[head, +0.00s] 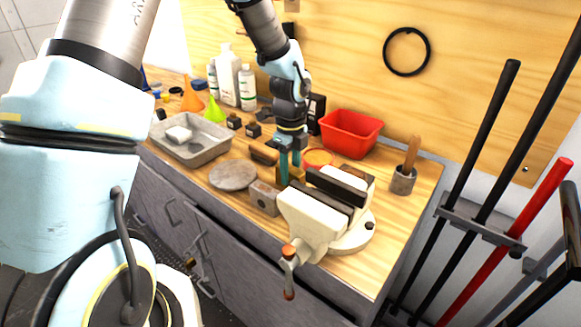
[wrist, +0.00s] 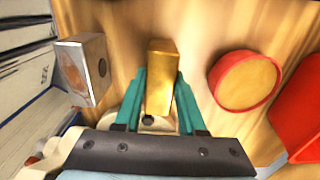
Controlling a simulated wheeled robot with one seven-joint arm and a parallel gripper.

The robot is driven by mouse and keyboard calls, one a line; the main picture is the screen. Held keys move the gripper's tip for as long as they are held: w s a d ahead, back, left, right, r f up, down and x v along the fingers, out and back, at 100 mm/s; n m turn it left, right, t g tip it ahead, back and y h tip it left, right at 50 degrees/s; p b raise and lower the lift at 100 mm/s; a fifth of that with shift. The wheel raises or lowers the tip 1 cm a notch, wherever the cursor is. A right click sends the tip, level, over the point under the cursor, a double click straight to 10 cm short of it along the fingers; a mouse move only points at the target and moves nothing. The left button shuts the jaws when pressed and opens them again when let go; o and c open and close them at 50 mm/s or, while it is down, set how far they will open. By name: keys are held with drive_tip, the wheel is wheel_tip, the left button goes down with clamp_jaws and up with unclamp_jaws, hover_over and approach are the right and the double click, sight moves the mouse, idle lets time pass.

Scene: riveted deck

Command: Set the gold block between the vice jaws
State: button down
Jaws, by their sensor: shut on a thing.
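My gripper (wrist: 160,73) is shut on the gold block (wrist: 161,62), with a teal finger on each side of it. In the head view my gripper (head: 289,160) points down over the bench, just behind and left of the vice, and the block is mostly hidden by the fingers. The cream vice (head: 302,213) stands near the bench's front right. Its dark jaws (head: 340,187) are apart with an empty-looking gap. The block is outside that gap. I cannot tell whether it touches the bench.
A grey block with a hole (head: 264,197) sits left of the vice, beside a round grey disc (head: 233,175). A red-rimmed round dish (head: 318,157) and red bin (head: 350,133) stand behind. A handled tool in a pot (head: 404,178) is at right. A grey tray (head: 193,145) lies left.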

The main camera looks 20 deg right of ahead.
drive_tip(key=shift+f, duration=0.15)
drive_tip(key=shift+c, duration=2.4)
unclamp_jaws()
drive_tip(key=shift+f+b, duration=0.15)
drive_tip(key=shift+b, duration=0.25)
wheel_tip(320, 180, up, 11)
drive_tip(key=shift+w+b, duration=0.1)
drive_tip(key=shift+b, duration=1.15)
drive_tip(key=shift+a, duration=0.15)
